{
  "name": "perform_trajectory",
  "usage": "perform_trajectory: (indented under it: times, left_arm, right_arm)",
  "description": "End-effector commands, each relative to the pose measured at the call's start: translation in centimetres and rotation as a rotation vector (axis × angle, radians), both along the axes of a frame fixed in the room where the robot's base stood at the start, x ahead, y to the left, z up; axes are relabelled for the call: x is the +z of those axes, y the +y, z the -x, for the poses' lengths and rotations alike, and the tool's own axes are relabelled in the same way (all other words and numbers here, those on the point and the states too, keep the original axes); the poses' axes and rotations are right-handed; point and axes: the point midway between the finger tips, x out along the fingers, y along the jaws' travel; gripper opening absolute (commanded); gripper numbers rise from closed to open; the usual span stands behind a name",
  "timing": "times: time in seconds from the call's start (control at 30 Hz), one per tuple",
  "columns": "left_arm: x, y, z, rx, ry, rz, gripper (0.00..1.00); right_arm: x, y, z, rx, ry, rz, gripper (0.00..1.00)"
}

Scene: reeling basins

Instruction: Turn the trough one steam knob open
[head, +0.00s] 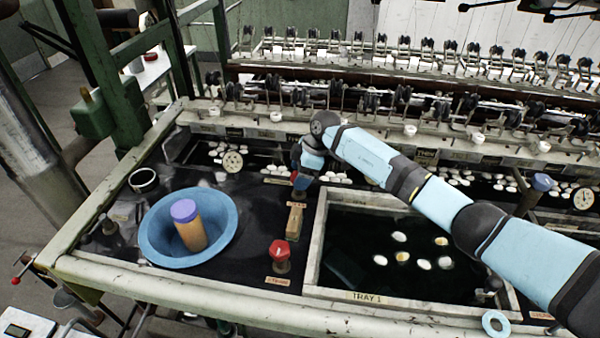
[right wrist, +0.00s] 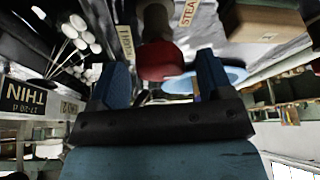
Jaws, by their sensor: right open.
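Clear gaps show beside the knob, and nothing is gripped. In the head view my right gripper (head: 301,176) is at the far end of the basin strip, left of the tray's back corner, and mostly hides this knob. A second red knob (head: 280,250) stands nearer, on its own label. My left gripper is not in view.
A blue bowl (head: 155,240) holding an orange container with a purple lid stands at left.

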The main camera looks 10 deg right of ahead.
Motion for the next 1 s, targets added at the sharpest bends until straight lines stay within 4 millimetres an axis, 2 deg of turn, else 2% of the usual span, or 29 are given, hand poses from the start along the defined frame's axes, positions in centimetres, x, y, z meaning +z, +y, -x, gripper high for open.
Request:
perform_trajectory:
  times: [0.07,0.27,0.67,1.0]
  left_arm:
    - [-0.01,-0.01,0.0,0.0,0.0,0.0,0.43]
    - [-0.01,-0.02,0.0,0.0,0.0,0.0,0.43]
    - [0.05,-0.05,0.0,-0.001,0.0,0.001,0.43]
    - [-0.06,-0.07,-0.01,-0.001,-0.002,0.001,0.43]
  right_arm:
    - [0.01,0.0,0.01,0.0,0.0,0.0,0.7]
    - [0.03,-0.01,0.01,0.0,0.0,0.0,0.24]
    - [0.09,-0.04,-0.04,0.058,0.0,0.0,0.24]
    - [0.06,-0.07,-0.19,0.307,0.001,0.001,0.24]
